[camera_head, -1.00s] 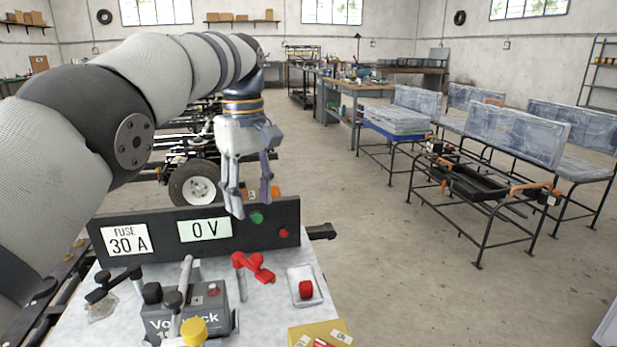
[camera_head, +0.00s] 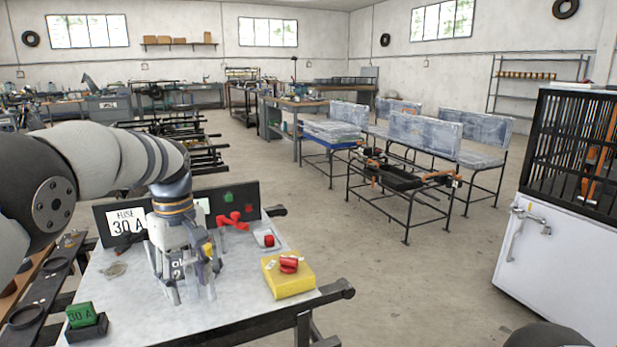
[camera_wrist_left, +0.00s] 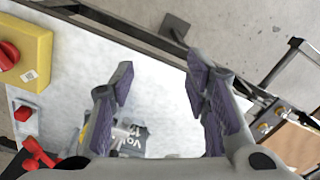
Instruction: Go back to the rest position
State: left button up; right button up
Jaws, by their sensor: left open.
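My left gripper (camera_head: 188,280) is over the white-topped test table (camera_head: 235,305) in the head view, fingers pointing down. It is open, with nothing between its fingers. The left wrist view also shows its spread fingers (camera_wrist_left: 158,82) above the table top. A grey box with white lettering (camera_wrist_left: 130,140) lies beyond the fingers in that view; the gripper mostly hides it in the head view. The upright black panel with a "FUSE 30 A" label (camera_head: 127,220) stands behind the gripper, its display partly covered. My right gripper is not in view.
A yellow box with a red top (camera_head: 289,279), a red button (camera_head: 268,240) and a red clamp (camera_head: 236,221) are right of the gripper. A green 30 A block (camera_head: 81,315) sits at the table's front left. A white cabinet (camera_head: 560,265) stands at right. Open floor lies between.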

pick_arm(q)
jog(key=s+a+f+m+g, duration=0.15)
jog(key=s+f, duration=0.25)
jog(key=f, duration=1)
jog(key=s+a+f+m+p, duration=0.1)
jog(key=s+f, duration=0.4)
jog(key=s, duration=0.2)
jog(key=s+f+m+p, duration=0.1)
jog(key=s+f, duration=0.4)
jog(key=s, duration=0.2)
jog(key=s+f+m+p, duration=0.1)
jog(key=s+f+m, duration=0.2)
jog(key=s, duration=1.3)
jog(key=s+d+r+m, duration=0.1)
jog(key=s+r, duration=0.1)
jog(key=s, duration=0.5)
jog(key=s+d+r+m, duration=0.1)
jog(key=s+r+m, duration=0.1)
jog(key=s, duration=0.6)
jog(key=shift+s+r+g+p, duration=0.35)
jog(key=shift+r+p, duration=0.1)
jog(key=shift+r, duration=0.1)
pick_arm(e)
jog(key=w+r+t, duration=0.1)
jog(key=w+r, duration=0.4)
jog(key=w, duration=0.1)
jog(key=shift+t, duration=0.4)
